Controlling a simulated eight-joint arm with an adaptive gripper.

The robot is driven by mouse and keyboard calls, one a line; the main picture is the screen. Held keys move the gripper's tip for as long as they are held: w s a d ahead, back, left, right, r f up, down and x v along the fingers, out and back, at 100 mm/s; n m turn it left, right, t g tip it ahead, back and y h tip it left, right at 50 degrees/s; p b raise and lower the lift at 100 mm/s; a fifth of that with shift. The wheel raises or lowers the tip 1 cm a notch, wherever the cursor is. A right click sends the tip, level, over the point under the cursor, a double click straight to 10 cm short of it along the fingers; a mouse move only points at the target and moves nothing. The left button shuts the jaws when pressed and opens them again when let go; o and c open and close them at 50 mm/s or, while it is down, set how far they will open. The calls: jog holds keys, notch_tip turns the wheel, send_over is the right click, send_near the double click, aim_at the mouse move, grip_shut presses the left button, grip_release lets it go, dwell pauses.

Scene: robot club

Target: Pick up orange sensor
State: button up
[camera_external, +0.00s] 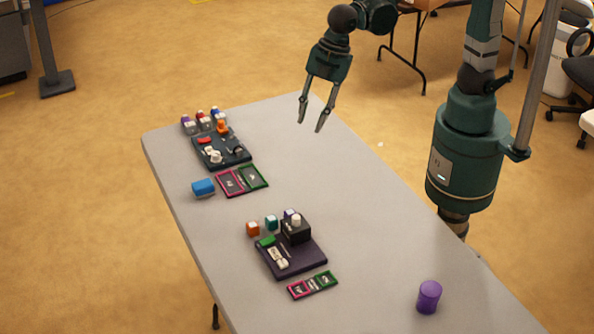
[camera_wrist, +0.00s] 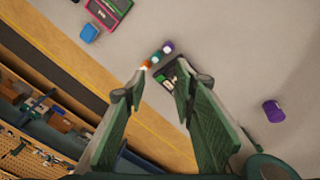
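A small orange block (camera_external: 252,228), likely the orange sensor, stands on the table beside the nearer dark board, left of a teal block (camera_external: 271,222). It also shows small in the wrist view (camera_wrist: 147,64), just beyond the left fingertip. Another orange piece (camera_external: 222,127) sits at the farther dark board; I cannot tell whether it is a sensor. My gripper (camera_external: 311,125) is open and empty, above the far right part of the table, apart from all the blocks. Its two spread fingers show in the wrist view (camera_wrist: 158,86).
The nearer board (camera_external: 308,257) carries a black box and small parts. The farther board (camera_external: 203,152), a blue block (camera_external: 203,187) and pink-and-green trays (camera_external: 242,190) lie on the left. A purple cylinder (camera_external: 429,297) stands front right. The table's right middle is clear.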

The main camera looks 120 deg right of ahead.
jog(key=w+a+f+n+g+p, duration=0.15)
jog(key=w+f+n, duration=0.25)
jog(key=w+f, duration=0.6)
jog(key=n+g+p, duration=0.1)
jog(key=n+g, duration=0.1)
jog(key=n, duration=0.3)
send_over(253, 224)
jog(key=f, duration=1.1)
jog(key=shift+s+d+f, duration=0.1)
jog(key=shift+s+f, duration=0.15)
jog(key=shift+f, duration=0.05)
jog(key=shift+w+f, duration=0.2)
jog(key=shift+f, duration=0.3)
jog(key=shift+f, duration=1.3)
jog(key=shift+w+f, duration=0.1)
jog(key=shift+f, duration=2.5)
